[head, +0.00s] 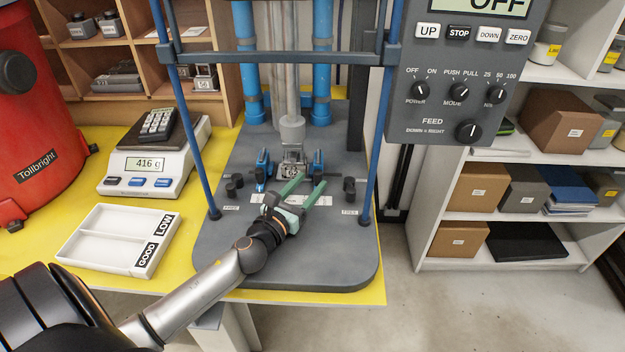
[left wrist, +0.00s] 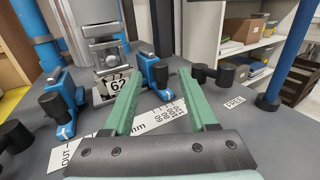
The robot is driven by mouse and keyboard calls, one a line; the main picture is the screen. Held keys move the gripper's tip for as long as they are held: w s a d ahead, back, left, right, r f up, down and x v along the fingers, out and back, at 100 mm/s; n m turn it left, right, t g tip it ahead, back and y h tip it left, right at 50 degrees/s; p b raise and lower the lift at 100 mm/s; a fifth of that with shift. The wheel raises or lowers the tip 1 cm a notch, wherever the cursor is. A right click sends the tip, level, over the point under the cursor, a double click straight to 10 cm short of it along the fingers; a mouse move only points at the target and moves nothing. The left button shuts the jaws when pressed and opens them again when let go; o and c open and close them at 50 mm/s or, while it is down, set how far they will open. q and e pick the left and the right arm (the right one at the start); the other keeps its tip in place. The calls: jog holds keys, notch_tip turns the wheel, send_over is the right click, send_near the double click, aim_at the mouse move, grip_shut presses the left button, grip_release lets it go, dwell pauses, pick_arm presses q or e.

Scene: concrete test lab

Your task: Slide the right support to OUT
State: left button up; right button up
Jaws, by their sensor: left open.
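The right support (head: 318,163) is a small blue block on the machine's grey base, right of a similar left support (head: 263,168). In the left wrist view the right support (left wrist: 154,72) appears between my open green fingertips, and the left support (left wrist: 62,105) stands outside them. My left gripper (head: 305,183) is open and low over the base; it also shows in the left wrist view (left wrist: 160,80). I cannot tell whether the fingers straddle the support or stop short. A white mm scale (left wrist: 158,117) marked OUT at its left end lies beneath, partly hidden. My right gripper is out of view.
A small piece marked 62 (left wrist: 117,86) sits between the supports. Black knobs (head: 349,188) flank them, with a FREE label (head: 349,212) at right. Blue guard posts (head: 372,150) rise at the base's sides. A scale reading 416 g (head: 145,164) and a white tray (head: 108,240) stand left.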

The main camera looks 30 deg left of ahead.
aim_at(316, 170)
pick_arm(q)
jog(key=shift+w, duration=1.15)
jog(key=shift+a, duration=0.1)
grip_shut()
